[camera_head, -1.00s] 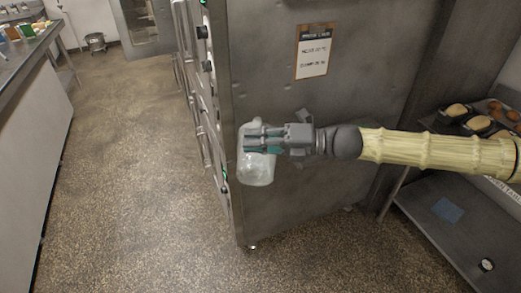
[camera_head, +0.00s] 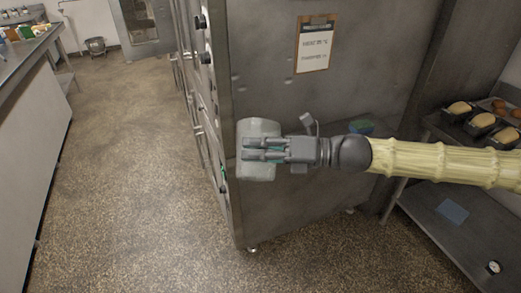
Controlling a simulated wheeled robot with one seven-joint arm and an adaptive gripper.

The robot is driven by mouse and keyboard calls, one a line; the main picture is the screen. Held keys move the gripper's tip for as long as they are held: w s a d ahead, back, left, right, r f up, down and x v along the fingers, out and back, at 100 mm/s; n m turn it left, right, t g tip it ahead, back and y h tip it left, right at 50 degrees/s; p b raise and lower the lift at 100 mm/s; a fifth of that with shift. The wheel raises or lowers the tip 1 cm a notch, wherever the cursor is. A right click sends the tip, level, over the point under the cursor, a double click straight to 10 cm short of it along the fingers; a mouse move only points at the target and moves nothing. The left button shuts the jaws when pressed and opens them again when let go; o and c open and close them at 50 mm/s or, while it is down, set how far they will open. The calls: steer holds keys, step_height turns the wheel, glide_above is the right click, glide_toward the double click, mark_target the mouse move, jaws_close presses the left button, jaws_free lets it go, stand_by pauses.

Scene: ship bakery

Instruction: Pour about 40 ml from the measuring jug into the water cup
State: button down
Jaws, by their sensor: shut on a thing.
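The measuring jug (camera_head: 259,129) is a pale, see-through vessel, held in the air in front of the corner of a steel cabinet. My gripper (camera_head: 252,150) reaches in from the right and is shut on the jug's middle. The fingers cover part of it, and its liquid level cannot be read. The jug looks close to upright from here; any tilt toward or away from the camera cannot be told. I cannot make out a water cup in this view.
The steel cabinet (camera_head: 290,205) stands close behind the jug, with a clipboard (camera_head: 314,45) on its side. Loaf tins (camera_head: 482,122) sit on a rack at right. A long counter (camera_head: 22,48) is at left, with open floor between.

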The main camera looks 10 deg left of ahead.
mark_target(254, 173)
steer(key=shift+s+f+n+b, duration=0.1)
steer(key=shift+f+n+b, duration=0.3)
steer(key=shift+f+b, duration=0.2)
stand_by(1.6)
steer(key=shift+s+f+n+b, duration=0.15)
steer(key=shift+f+n+b, duration=0.25)
steer(key=shift+f+b, duration=0.35)
steer(key=shift+s+d+f+n+b, duration=0.15)
steer(key=shift+s+n+b, duration=0.1)
steer(key=shift+n+b, duration=0.6)
steer(key=shift+s+f+b, duration=0.15)
steer(key=shift+f+b, duration=0.05)
steer(key=shift+b, duration=0.15)
steer(key=f+n+b, duration=0.1)
steer(key=b, duration=0.1)
steer(key=s+f+n+b, duration=0.1)
steer(key=f, duration=0.1)
steer(key=shift+s+f+b, duration=0.15)
steer(key=shift+b, duration=0.25)
step_height(254, 173, down, 8)
steer(key=s+n+b, duration=0.1)
steer(key=n+b, duration=0.4)
steer(key=b, duration=0.5)
steer(key=shift+y, duration=0.3)
steer(key=shift+d, duration=0.1)
